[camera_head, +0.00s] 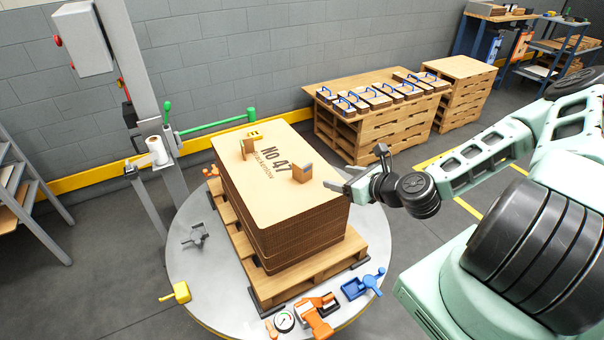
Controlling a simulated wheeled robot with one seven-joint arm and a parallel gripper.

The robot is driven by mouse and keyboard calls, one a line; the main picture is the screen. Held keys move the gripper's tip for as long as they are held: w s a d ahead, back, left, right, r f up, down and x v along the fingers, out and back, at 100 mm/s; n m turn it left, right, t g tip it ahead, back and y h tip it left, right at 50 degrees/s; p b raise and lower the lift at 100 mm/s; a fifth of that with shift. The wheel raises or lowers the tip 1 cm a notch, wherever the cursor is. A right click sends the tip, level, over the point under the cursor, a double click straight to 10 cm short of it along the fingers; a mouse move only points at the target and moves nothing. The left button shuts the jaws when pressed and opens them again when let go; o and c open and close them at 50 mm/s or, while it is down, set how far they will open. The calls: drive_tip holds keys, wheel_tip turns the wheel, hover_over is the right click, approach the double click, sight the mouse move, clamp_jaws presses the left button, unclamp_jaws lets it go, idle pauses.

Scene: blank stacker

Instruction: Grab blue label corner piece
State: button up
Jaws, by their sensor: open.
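A brown cardboard corner piece (301,174) with a small blue-grey label on its top edge stands upright on the cardboard stack (285,205), near the right side of its top. A second corner piece (248,148) with a yellow label stands further back on the same stack. My gripper (336,180) is open and empty, just right of the blue-label piece and apart from it. Its fingers point left towards the piece. The exact gap and height between them are hard to tell.
The stack sits on a wooden pallet (257,287) on a round grey turntable (200,262). An orange tool (316,318), a gauge (284,321) and a blue tool (362,284) lie near its front edge. Behind stand a pallet table (340,88) with blue-handled blocks and a post (135,55).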

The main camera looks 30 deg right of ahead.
sight(308, 170)
drive_tip(key=b+x, duration=0.3)
drive_tip(key=x, duration=0.8)
drive_tip(key=shift+w+a+f, duration=0.1)
drive_tip(key=shift+w+f, duration=0.1)
drive_tip(key=shift+w, duration=0.1)
drive_tip(key=shift+a+p+x, duration=0.1)
drive_tip(key=shift+p+x, duration=0.2)
drive_tip(key=shift+x, duration=1.05)
drive_tip(key=shift+a+p+x, duration=0.15)
drive_tip(key=shift+p+x, duration=0.15)
drive_tip(key=shift+x, duration=1)
drive_tip(key=shift+s, duration=0.1)
drive_tip(key=c, duration=1)
